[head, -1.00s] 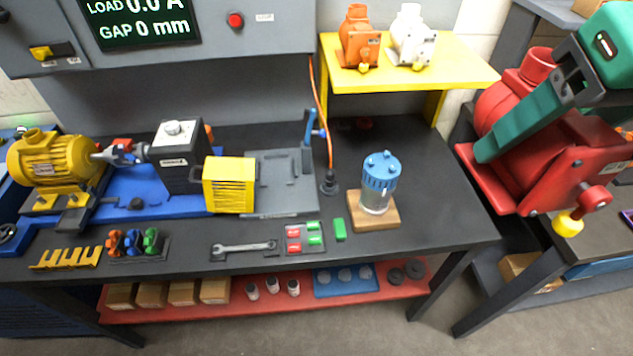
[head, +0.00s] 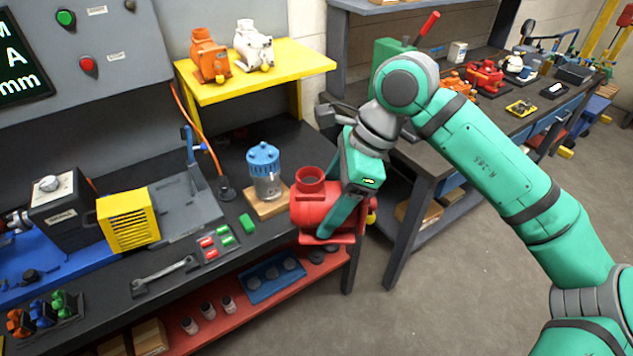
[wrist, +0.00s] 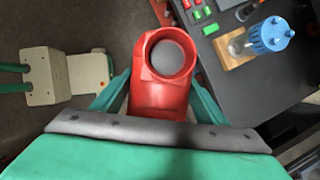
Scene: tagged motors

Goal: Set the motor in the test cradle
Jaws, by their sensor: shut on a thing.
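My gripper (head: 345,205) is shut on the red motor (head: 311,207), a round body with a wide round opening on top and a flat base plate. The motor is held at the right front corner of the bench; I cannot tell if it touches anything. In the wrist view the motor (wrist: 160,100) sits between the two teal fingers, opening towards the camera. The test cradle seems to be the grey slotted plate (head: 185,222) at left, between a yellow ribbed block (head: 128,218) and a blue lever clamp (head: 192,150). No motor is on it.
A blue-capped clear jar (head: 264,170) on a wooden block stands between the motor and the plate. A green block (head: 247,223), red and green tags and a wrench (head: 164,275) lie along the front. A yellow shelf (head: 270,78) holds an orange and a white motor.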

